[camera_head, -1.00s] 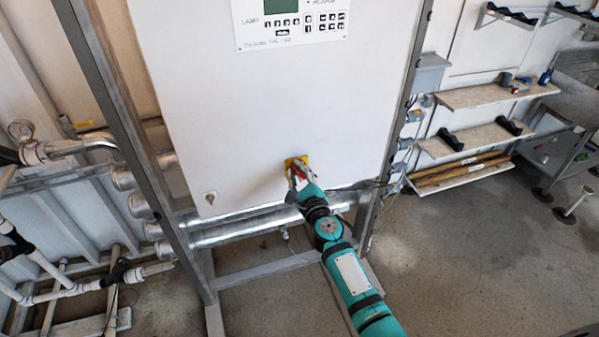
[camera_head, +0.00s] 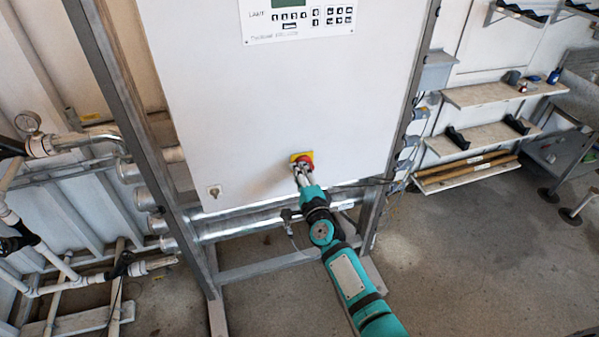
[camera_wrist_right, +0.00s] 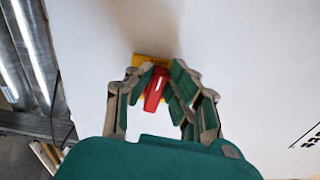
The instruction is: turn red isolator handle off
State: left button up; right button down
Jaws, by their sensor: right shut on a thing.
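The red isolator handle (camera_head: 306,159) sits on a yellow plate (camera_head: 294,156) low on the front of the white cabinet (camera_head: 270,100). My right gripper (camera_head: 303,171) reaches up to it from below. In the right wrist view the red handle (camera_wrist_right: 155,90) lies between the two green-padded fingers (camera_wrist_right: 160,84), tilted a little, with the yellow plate (camera_wrist_right: 150,60) behind it. The right gripper is shut on the handle. The fingers hide part of the plate. My left gripper is in neither view.
A grey metal frame post (camera_head: 135,140) stands left of the cabinet. Silver pipes (camera_head: 250,222) run below it. Shelves (camera_head: 480,135) with small items are on the wall at right. The floor (camera_head: 470,260) at the lower right is clear.

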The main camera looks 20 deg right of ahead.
jog(key=shift+f+n, duration=0.2)
jog(key=shift+n, duration=0.4)
jog(key=c, duration=1.3)
grip_release()
jog(key=shift+o, duration=0.2)
jog(key=s, duration=1.2)
jog(key=shift+d, duration=0.2)
